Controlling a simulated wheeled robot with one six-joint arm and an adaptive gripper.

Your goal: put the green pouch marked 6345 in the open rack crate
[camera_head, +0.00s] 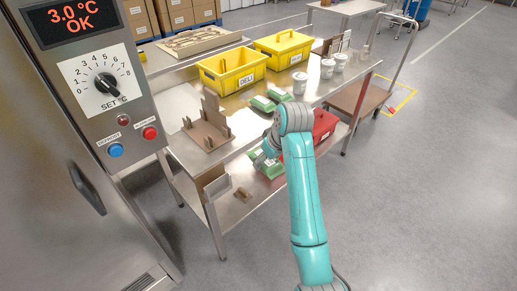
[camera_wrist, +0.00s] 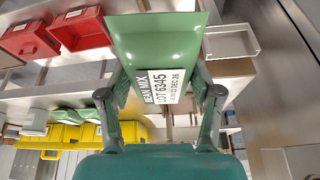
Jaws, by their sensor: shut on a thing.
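My gripper (camera_wrist: 160,92) is shut on a green pouch (camera_wrist: 155,40), with a finger on each side of it. Its white label reads BEAN MIX, LOT 6345. In the head view the held pouch (camera_head: 269,168) shows beside the table's front edge, partly hidden by my arm. An open yellow crate (camera_head: 222,85) marked DELI stands on the table; a second yellow crate (camera_head: 284,60) behind it looks covered. Red crates (camera_wrist: 77,30) show at upper left in the wrist view; one red crate (camera_head: 325,121) is partly behind my arm. I cannot tell which is the rack crate.
More green pouches (camera_head: 262,103) lie on the steel table near white tubs (camera_head: 299,83). A brown stand (camera_head: 207,134) is at the table's left end. A steel cabinet (camera_head: 50,170) stands at left, a cart (camera_head: 357,98) at right.

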